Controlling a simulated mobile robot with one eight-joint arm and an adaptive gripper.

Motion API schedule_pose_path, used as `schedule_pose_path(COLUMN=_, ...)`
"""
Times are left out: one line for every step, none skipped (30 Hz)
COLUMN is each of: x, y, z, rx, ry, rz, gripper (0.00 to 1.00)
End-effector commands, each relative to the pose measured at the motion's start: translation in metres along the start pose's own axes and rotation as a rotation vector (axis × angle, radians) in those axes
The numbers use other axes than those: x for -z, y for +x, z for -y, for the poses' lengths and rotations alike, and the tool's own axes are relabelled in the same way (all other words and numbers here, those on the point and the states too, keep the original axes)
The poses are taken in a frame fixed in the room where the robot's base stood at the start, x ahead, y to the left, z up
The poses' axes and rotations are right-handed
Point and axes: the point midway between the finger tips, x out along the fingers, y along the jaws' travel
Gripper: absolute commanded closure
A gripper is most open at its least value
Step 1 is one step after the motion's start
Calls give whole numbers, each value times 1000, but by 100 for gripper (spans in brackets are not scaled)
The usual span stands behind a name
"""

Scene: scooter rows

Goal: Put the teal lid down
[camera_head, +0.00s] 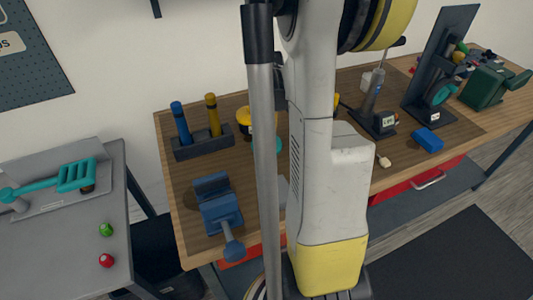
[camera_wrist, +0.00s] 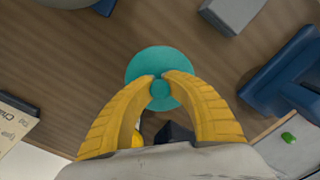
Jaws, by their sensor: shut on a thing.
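The teal lid (camera_wrist: 160,59) is a round disc with a small knob in its middle. In the wrist view my gripper (camera_wrist: 160,79) has its two yellow fingers closed at the knob, with the disc showing beyond the fingertips. Brown wood of the bench shows behind the lid; I cannot tell whether the lid touches it. In the head view a teal patch (camera_head: 278,146) shows beside the grey pole, mostly hidden. My arm hides the gripper there.
A blue vise (camera_head: 218,205) stands at the bench's front left; it also shows in the wrist view (camera_wrist: 282,75). A holder (camera_head: 204,143) with blue and yellow cylinders stands behind it. A grey block (camera_wrist: 232,12) lies near the lid. A blue box (camera_head: 428,140) sits further right.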

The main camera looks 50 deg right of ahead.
Motion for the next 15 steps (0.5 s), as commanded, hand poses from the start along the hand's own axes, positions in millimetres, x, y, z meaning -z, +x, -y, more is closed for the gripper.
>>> schedule_pose_path(x=1, y=2, z=2, rx=0, ry=-1, rz=0, gripper=100)
schedule_pose_path(x=1, y=4, z=2, rx=0, ry=-1, rz=0, gripper=100)
schedule_pose_path(x=1, y=8, z=2, rx=0, ry=0, rz=0, gripper=100)
schedule_pose_path(x=1, y=11, z=2, rx=0, ry=0, rz=0, gripper=100)
schedule_pose_path(x=1, y=16, z=1, rx=0, ry=0, rz=0, gripper=100)
schedule_pose_path(x=1, y=23, z=1, rx=0, ry=0, rz=0, gripper=100)
schedule_pose_path(x=1, y=29, z=1, rx=0, ry=0, rz=0, gripper=100)
schedule_pose_path(x=1, y=34, z=1, rx=0, ry=0, rz=0, gripper=100)
schedule_pose_path(x=1, y=39, z=1, rx=0, ry=0, rz=0, gripper=100)
schedule_pose_path(x=1, y=42, z=1, rx=0, ry=0, rz=0, gripper=100)
schedule_pose_path(x=1, y=43, z=1, rx=0, ry=0, rz=0, gripper=100)
schedule_pose_path(x=1, y=42, z=1, rx=0, ry=0, rz=0, gripper=100)
schedule_pose_path(x=1, y=42, z=1, rx=0, ry=0, rz=0, gripper=100)
schedule_pose_path(x=1, y=41, z=1, rx=0, ry=0, rz=0, gripper=100)
schedule_pose_path(x=1, y=41, z=1, rx=0, ry=0, rz=0, gripper=100)
